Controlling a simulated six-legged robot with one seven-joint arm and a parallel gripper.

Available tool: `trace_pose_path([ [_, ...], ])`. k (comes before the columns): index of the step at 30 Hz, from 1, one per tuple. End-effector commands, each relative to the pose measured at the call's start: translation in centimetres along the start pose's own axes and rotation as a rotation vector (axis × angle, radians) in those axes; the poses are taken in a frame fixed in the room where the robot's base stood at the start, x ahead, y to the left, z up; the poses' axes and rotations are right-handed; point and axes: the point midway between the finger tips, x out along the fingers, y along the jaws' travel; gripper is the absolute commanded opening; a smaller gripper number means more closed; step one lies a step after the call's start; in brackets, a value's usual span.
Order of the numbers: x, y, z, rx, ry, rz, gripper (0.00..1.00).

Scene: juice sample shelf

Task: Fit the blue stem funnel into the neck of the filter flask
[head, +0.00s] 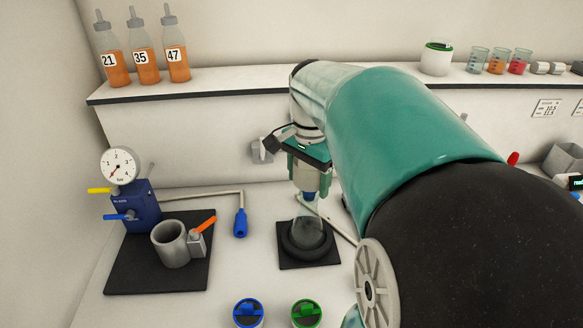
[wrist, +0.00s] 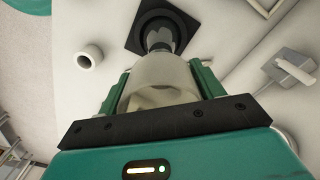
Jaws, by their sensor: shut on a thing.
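My gripper (head: 309,172) is shut on the funnel and holds it upright above the filter flask. The funnel's pale grey body shows between the green fingers in the head view, with its blue lower part (head: 309,196) beneath. In the wrist view the pale funnel body (wrist: 160,75) fills the space between the fingers (wrist: 160,88). The clear filter flask (head: 307,232) stands in a black ring on a dark square pad. It also shows beyond the funnel in the wrist view (wrist: 159,38). The blue part meets the flask top in the head view; I cannot tell whether the stem is inside the neck.
A blue pump block (head: 140,207) with a gauge and a grey metal cup (head: 170,246) stand on a black mat at left. A hose with a blue end (head: 240,222) lies between. Blue (head: 248,313) and green (head: 306,313) lidded jars stand in front. Bottles line the shelf (head: 220,84).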

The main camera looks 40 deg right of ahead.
Motion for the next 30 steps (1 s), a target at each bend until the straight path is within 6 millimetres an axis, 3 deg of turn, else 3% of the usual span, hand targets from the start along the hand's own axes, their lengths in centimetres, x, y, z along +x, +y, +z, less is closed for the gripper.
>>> trace_pose_path([
  [29, 1.7, 0.0, 0.0, 0.000, 0.000, 0.000, 0.42],
  [30, 1.7, 0.0, 0.0, 0.000, 0.000, 0.000, 0.69],
])
